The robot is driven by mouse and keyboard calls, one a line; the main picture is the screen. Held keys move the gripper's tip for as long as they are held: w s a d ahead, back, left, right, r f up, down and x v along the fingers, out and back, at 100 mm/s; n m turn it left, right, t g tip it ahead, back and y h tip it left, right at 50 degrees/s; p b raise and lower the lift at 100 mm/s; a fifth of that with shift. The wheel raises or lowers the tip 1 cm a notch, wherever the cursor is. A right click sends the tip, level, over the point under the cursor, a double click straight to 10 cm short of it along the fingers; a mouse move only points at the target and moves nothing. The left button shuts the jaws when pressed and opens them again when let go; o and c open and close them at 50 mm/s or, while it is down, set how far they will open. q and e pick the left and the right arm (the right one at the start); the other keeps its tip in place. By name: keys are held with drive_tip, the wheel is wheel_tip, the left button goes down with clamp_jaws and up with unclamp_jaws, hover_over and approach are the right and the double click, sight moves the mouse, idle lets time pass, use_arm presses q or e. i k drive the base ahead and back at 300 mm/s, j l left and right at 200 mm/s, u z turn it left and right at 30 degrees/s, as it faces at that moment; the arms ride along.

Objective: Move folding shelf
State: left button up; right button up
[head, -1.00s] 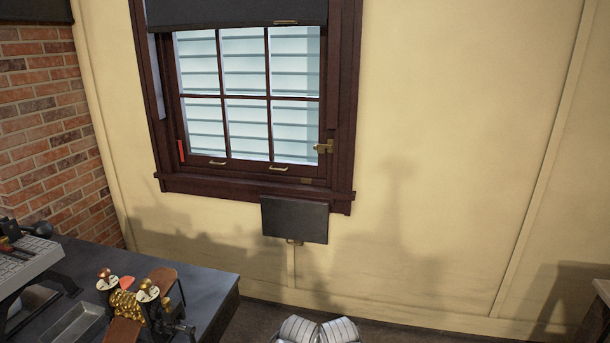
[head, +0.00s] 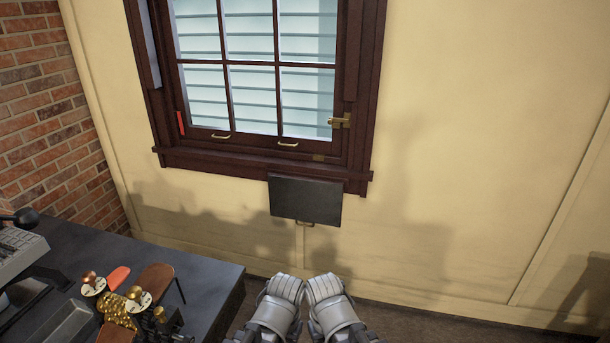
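The folding shelf is a dark flat panel (head: 306,201) on the wall just below the window's right part. It hangs down, close to flat against the wall, with a small brass piece under its lower edge. My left gripper (head: 285,284) and my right gripper (head: 324,285) are side by side at the bottom centre, below the shelf and apart from it. Both are seen from behind, so I cannot tell whether their fingers are open or shut.
A dark-framed window (head: 255,90) with brass handles and a latch is above the shelf. A dark table (head: 205,278) at lower left holds brass pieces, a small brown chair-like item and a grey machine (head: 18,250). The wall to the right is clear.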

sight(300, 198)
drive_tip(key=i+l+u, duration=0.15)
drive_tip(key=i+l, duration=1.65)
drive_tip(key=i, duration=0.1)
